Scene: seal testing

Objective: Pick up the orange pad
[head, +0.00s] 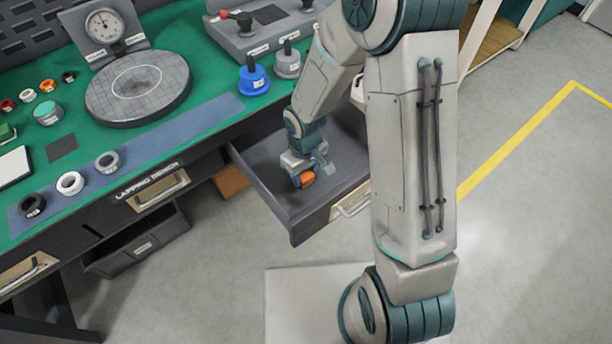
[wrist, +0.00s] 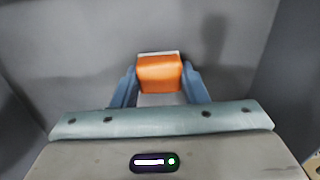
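The orange pad (head: 307,179) is a small block with a pale edge, low inside the open dark drawer under the green bench. In the wrist view the orange pad (wrist: 159,74) sits between the two blue fingers of my gripper (wrist: 160,82). The fingers lie close along both its sides, with no clear gap, so my gripper looks shut on it. In the head view my gripper (head: 308,170) reaches down into the drawer. The far finger and the pad's underside are hidden, and I cannot tell whether the pad touches the drawer floor.
The drawer (head: 280,208) has raised walls close around my gripper. Above it, the green bench (head: 215,128) holds a blue knobbed weight (head: 253,80), a grey one (head: 287,64), a round lapping plate (head: 138,88) and several rings. The rest of the drawer looks empty.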

